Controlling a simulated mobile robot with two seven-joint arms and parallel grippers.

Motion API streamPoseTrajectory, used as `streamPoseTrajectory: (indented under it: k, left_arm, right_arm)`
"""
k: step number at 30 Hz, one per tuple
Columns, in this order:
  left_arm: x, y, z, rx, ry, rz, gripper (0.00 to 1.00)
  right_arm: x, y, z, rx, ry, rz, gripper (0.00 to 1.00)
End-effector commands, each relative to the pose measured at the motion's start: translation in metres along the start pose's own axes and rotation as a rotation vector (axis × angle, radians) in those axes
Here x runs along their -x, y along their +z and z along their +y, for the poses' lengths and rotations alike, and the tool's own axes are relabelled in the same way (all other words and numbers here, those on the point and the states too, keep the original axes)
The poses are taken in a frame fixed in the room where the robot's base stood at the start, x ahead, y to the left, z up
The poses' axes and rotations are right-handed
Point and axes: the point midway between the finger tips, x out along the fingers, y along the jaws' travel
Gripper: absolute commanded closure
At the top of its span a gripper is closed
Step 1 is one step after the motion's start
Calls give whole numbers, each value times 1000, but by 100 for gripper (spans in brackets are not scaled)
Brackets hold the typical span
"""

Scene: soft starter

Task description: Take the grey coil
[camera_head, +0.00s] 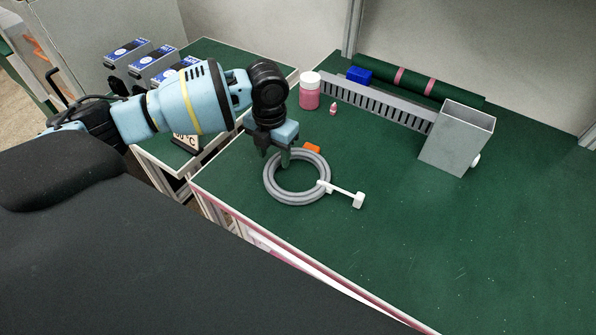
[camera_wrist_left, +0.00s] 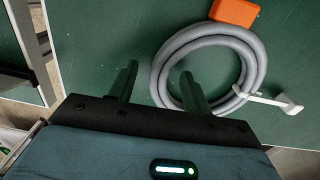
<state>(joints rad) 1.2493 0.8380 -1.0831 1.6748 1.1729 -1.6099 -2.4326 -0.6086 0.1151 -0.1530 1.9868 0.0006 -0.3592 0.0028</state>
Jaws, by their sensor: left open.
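The grey coil (camera_head: 276,194) lies flat on the green table near its front left edge, with a white tie and tag (camera_head: 346,194) on its right side. My left gripper (camera_head: 275,160) is open and empty over the coil's far left part. In the left wrist view the coil (camera_wrist_left: 158,75) shows beyond the fingers of my left gripper (camera_wrist_left: 158,85). One finger is left of the coil and the other overlaps the ring's near part in the picture. I cannot tell whether a finger touches it. My right gripper is not in view.
An orange block (camera_head: 312,148) sits close against the coil's far side; it also shows in the left wrist view (camera_wrist_left: 234,12). Behind stand a pink jar (camera_head: 309,95), a small pink bottle (camera_head: 333,109), a slotted grey duct (camera_head: 385,105) and a grey metal box (camera_head: 455,140). The table's right front is clear.

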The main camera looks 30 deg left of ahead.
Motion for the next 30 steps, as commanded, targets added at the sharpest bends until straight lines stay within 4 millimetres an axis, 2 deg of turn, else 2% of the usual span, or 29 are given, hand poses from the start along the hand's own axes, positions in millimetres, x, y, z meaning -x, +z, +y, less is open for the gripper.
streamPoseTrajectory:
  k: [3,11,22,30]
  left_arm:
    - [-11,0,0,0,1,0,51]
    - [-12,0,0,0,1,-1,51]
    - [-12,0,0,0,1,-1,98]
    - [-12,0,0,0,0,-2,100]
  right_arm:
    - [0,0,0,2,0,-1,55]
    - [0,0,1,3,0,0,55]
    - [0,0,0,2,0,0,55]
    - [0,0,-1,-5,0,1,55]
